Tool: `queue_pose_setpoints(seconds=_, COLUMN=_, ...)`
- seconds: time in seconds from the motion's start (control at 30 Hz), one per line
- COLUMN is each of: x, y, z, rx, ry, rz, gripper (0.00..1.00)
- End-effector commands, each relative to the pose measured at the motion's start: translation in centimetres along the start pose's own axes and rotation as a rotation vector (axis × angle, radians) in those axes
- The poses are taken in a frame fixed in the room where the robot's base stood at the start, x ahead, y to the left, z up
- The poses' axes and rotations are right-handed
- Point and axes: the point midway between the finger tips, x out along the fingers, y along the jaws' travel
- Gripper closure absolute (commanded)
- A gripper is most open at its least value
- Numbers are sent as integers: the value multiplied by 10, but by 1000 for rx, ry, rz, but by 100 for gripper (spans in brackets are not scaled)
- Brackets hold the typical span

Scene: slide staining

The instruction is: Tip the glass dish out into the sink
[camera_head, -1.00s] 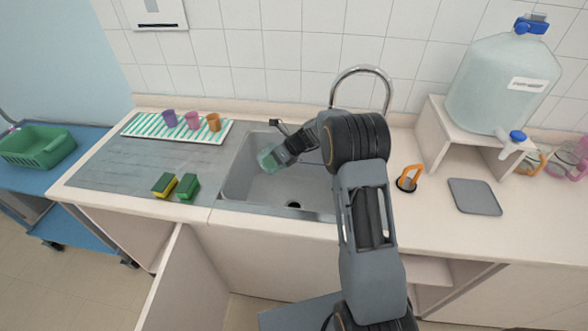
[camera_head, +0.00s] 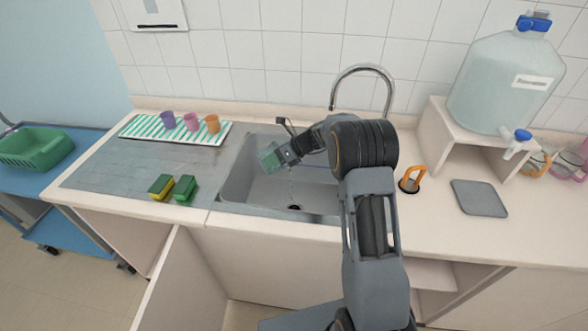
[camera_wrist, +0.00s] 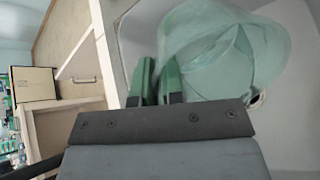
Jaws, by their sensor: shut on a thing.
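The greenish, clear glass dish (camera_head: 267,159) is held tilted over the left part of the steel sink (camera_head: 240,188), above its floor. My gripper (camera_head: 275,155) is shut on the dish's edge. In the wrist view the dish (camera_wrist: 225,55) is large, to the right of the fingers (camera_wrist: 157,82), with its bowl seen at a slant. A faint thin streak shows below my gripper, above the dark drain (camera_head: 294,208). I cannot tell how much is in the dish.
The tap (camera_head: 363,70) arches behind my arm. Two sponges (camera_head: 172,188) lie left of the sink. Three cups (camera_head: 191,122) stand on a striped mat (camera_head: 143,128). Right of the sink are an orange-handled item (camera_head: 411,180), a grey board (camera_head: 479,198) and a water jug (camera_head: 505,80).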

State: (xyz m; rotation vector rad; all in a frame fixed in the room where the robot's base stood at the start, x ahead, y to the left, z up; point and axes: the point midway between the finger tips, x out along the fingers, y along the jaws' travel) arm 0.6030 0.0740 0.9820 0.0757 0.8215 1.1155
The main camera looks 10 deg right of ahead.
Motion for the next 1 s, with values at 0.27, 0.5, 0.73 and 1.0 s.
queue_pose_setpoints(seconds=0.27, x=-3, y=-1, z=0, rx=2, ry=-28, rz=18, gripper=100)
queue_pose_setpoints(seconds=0.5, x=-5, y=-1, z=0, rx=5, ry=-52, rz=35, gripper=100)
queue_pose_setpoints(seconds=0.73, x=-7, y=-1, z=1, rx=7, ry=-74, rz=51, gripper=100)
queue_pose_setpoints(seconds=1.0, x=-10, y=-1, z=1, rx=9, ry=-100, rz=71, gripper=100)
